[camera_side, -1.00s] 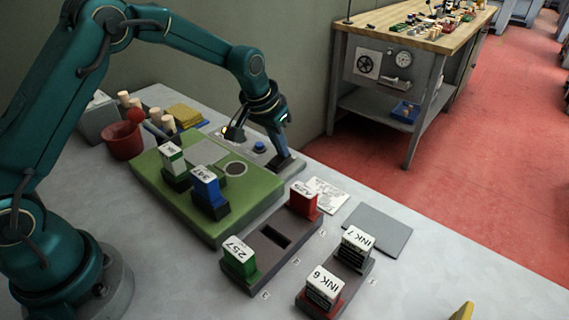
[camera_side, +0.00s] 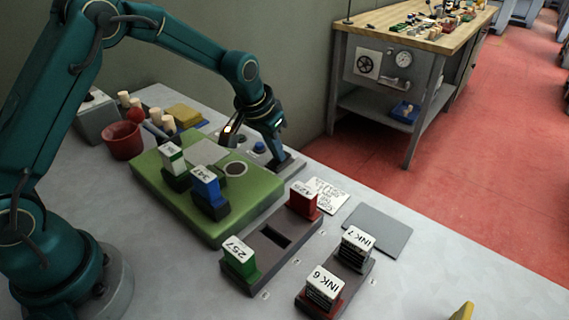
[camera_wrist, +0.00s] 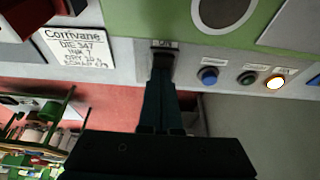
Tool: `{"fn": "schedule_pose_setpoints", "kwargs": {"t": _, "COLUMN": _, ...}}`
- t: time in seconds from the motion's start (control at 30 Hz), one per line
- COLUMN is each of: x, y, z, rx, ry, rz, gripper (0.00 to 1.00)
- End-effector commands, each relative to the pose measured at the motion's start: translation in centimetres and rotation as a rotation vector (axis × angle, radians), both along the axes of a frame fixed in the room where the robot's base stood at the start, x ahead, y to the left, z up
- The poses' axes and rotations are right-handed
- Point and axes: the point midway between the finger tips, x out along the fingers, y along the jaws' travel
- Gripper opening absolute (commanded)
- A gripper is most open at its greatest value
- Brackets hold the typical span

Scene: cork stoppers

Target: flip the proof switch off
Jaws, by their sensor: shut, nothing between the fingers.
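The proof switch (camera_wrist: 163,54) is a dark lever on the light grey control panel (camera_wrist: 125,62), with a small white label above it. In the wrist view my gripper (camera_wrist: 160,82) is shut and empty, its fingertips at the lever, hiding part of it; I cannot tell whether they touch. In the side view my gripper (camera_side: 279,154) points down at the right end of the panel and hides the switch. An indicator lamp (camera_wrist: 275,83) on the panel glows yellow-white; it also shows orange in the side view (camera_side: 227,130).
A blue button (camera_wrist: 208,75) and a dark button (camera_wrist: 247,78) sit between switch and lamp. The green bed (camera_side: 225,222) with stamp blocks lies in front of the panel. A written card (camera_side: 327,195) and grey plate (camera_side: 377,229) lie to the right.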

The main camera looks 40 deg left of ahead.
Motion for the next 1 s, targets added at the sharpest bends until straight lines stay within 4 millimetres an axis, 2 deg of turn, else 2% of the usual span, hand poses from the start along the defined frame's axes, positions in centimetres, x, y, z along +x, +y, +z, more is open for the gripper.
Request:
{"fn": "schedule_pose_setpoints", "kwargs": {"t": 0.27, "x": -0.2, "y": 0.0, "z": 0.3, "rx": 0.0, "ry": 0.007, "rz": -0.001, "gripper": 0.0}}
{"fn": "schedule_pose_setpoints", "kwargs": {"t": 0.47, "x": -0.7, "y": 0.0, "z": 3.7, "rx": 0.0, "ry": -0.004, "rz": 0.0, "gripper": 0.0}}
{"fn": "schedule_pose_setpoints", "kwargs": {"t": 0.8, "x": -3.2, "y": 0.0, "z": 10.5, "rx": 0.0, "ry": -0.005, "rz": 0.0, "gripper": 0.0}}
{"fn": "schedule_pose_setpoints", "kwargs": {"t": 1.0, "x": -4.1, "y": 0.0, "z": 12.8, "rx": 0.0, "ry": -0.002, "rz": 0.0, "gripper": 0.0}}
